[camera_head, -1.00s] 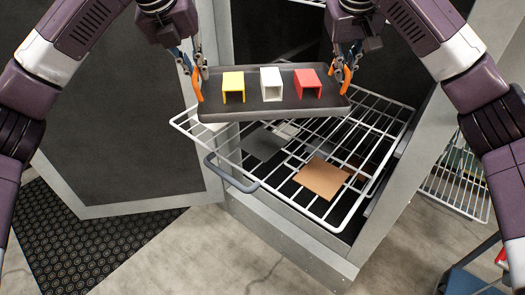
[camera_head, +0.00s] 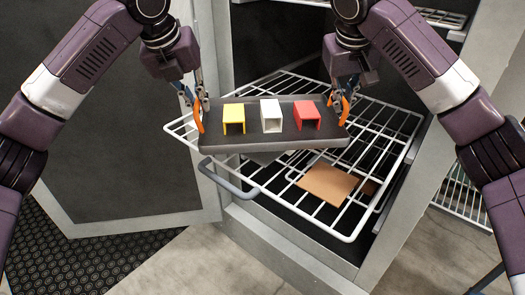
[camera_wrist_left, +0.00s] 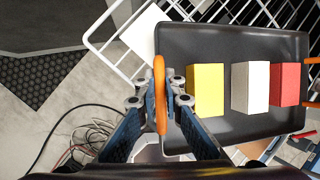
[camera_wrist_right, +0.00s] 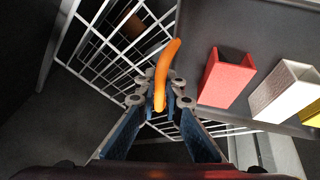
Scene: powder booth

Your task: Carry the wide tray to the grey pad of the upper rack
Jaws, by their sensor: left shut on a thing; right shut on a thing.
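The wide dark tray (camera_head: 270,142) is held level above a pulled-out white wire rack (camera_head: 385,115). A yellow block (camera_head: 234,117), a white block (camera_head: 271,115) and a red block (camera_head: 307,115) stand in a row on it. My left gripper (camera_head: 201,106) is shut on the tray's left orange handle (camera_wrist_left: 160,92). My right gripper (camera_head: 342,97) is shut on the right orange handle (camera_wrist_right: 164,75). A grey pad (camera_head: 264,157) on the rack is mostly hidden under the tray. A copper-coloured pad (camera_head: 328,183) lies to its right on the rack.
The cabinet's right frame (camera_head: 400,215) borders the rack. Another wire shelf (camera_head: 440,17) shows higher inside. A black mat (camera_head: 110,255) lies on the floor.

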